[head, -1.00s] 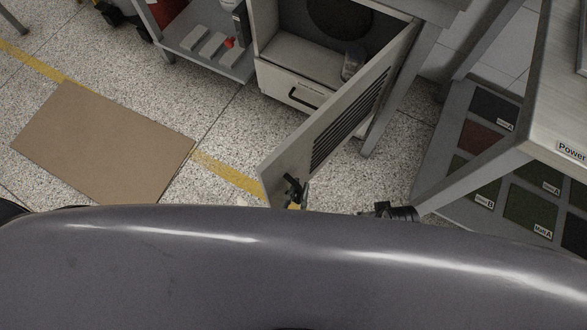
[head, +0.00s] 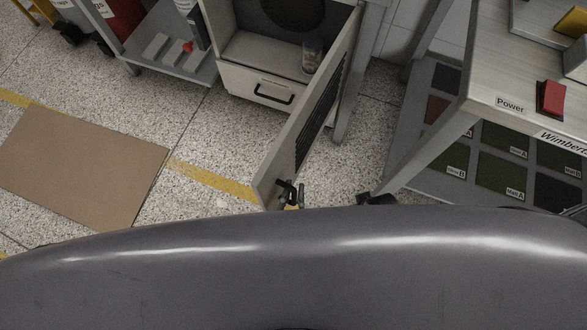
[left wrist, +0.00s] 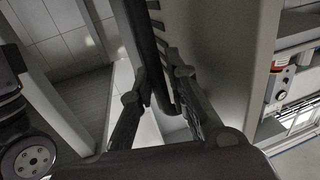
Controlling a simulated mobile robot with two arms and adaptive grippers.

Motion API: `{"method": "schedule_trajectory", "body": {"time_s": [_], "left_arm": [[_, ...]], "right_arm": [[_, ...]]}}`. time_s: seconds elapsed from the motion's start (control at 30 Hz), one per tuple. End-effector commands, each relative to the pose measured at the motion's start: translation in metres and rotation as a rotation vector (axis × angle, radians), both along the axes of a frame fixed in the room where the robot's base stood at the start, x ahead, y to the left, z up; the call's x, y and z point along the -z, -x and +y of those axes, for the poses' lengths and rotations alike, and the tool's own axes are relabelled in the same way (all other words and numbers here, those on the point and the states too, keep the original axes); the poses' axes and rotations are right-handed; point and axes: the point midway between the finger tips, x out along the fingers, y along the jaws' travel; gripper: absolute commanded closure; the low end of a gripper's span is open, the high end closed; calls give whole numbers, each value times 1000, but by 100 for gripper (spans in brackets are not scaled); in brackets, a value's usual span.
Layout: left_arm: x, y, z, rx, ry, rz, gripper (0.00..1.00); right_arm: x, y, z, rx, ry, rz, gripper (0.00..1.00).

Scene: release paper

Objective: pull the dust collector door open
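The pale grey dust collector door (head: 276,168), with dark vent slats, stands swung out from the cabinet (head: 240,52). The cabinet's inside shows, with a dark round opening. My left gripper (head: 290,192) is at the door's free end, low in the head view. In the left wrist view, the fingers of my left gripper (left wrist: 162,95) stand apart on either side of a dark bar (left wrist: 157,62). The bar looks like the handle, beside the door panel (left wrist: 232,65). A gap shows between the bar and the left finger. My right gripper is not in view.
A cardboard sheet (head: 80,170) lies on the speckled floor at left. A drawer (head: 265,90) is under the opening. A bench with a red switch (head: 551,98) and a "Power" label stands at right; its leg (head: 430,150) is close to the door.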

Motion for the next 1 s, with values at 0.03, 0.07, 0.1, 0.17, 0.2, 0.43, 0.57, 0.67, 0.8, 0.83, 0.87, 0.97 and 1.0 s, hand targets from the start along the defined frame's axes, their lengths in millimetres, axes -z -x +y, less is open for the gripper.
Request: {"method": "schedule_trajectory", "body": {"time_s": [0.03,0.07,0.1,0.17,0.2,0.43,0.57,0.67,0.8,0.83,0.87,0.97,1.0], "left_arm": [[0,0,0,0,0,0,79],[0,0,0,0,0,1,77],[0,0,0,0,1,1,74],[0,0,0,0,1,0,70],[0,0,0,0,1,0,69],[0,0,0,-1,1,0,69],[0,4,1,-1,1,1,69],[1,15,4,0,1,3,69],[1,37,9,1,0,4,69],[1,42,10,1,0,3,69],[1,46,11,0,0,3,69],[1,61,14,1,0,6,69],[2,67,15,2,1,8,69]], "right_arm": [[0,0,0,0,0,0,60],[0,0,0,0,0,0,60],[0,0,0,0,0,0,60],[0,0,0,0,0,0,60],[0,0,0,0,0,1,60],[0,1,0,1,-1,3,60],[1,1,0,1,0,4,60],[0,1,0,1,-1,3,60],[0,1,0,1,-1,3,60],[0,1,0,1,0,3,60],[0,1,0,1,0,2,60],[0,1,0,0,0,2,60],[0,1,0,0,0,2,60]]}}
